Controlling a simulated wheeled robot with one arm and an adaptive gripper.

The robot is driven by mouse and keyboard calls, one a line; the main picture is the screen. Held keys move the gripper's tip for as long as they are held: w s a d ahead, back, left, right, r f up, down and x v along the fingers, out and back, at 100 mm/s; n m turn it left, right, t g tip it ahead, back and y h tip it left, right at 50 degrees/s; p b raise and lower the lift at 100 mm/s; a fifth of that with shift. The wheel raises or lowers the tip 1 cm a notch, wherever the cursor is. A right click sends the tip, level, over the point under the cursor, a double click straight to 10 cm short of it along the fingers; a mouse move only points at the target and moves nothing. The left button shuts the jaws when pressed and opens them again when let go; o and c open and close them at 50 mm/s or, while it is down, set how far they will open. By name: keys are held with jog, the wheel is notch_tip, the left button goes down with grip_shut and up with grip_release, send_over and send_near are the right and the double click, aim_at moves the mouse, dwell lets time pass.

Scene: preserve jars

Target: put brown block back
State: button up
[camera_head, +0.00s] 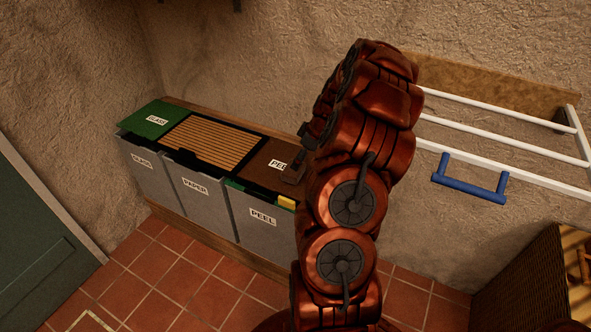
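A flat brown block or lid (260,164) with a white label, partly hidden, lies at the back of the grey PEEL bin (250,224). No other brown block is clearly visible. My gripper (300,153) is mostly hidden behind my red-brown arm. Dark parts of it show at the right edge of the brown piece, and one part reaches down over that edge. I cannot tell whether it touches or grips the piece. The PEEL bin is open in front of the piece, with something yellow (287,202) and something green (233,185) inside.
The GLASS bin (150,176) with a green lid (149,118) and the PAPER bin (203,205) with a slatted lid (213,141) stand left of it. A white rail rack with a blue handle (470,188) is on the right wall. A wicker basket (523,290) is lower right. Tiled floor in front is clear.

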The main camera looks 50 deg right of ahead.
jog(key=shift+a+r, duration=0.15)
jog(key=shift+r, duration=0.15)
jog(key=s+a+r+g, duration=0.1)
jog(key=a+r, duration=0.3)
jog(key=a, duration=0.5)
jog(key=s+a+r+g+y, duration=0.15)
jog(key=a+r, duration=0.25)
jog(key=a, duration=0.5)
jog(key=s+a+r+g, duration=0.15)
jog(key=a+r, duration=0.25)
jog(key=a, duration=0.5)
jog(key=s+a+r+m+g+h, duration=0.15)
jog(key=s+a, duration=0.35)
jog(key=s, duration=0.7)
jog(key=s+a+r+m+g+h, duration=0.1)
jog(key=s+a+m+h, duration=0.15)
jog(key=s+a, duration=0.65)
jog(key=s+d+r+p, duration=0.3)
jog(key=r+p, duration=0.6)
jog(key=r, duration=0.1)
jog(key=shift+y, duration=0.45)
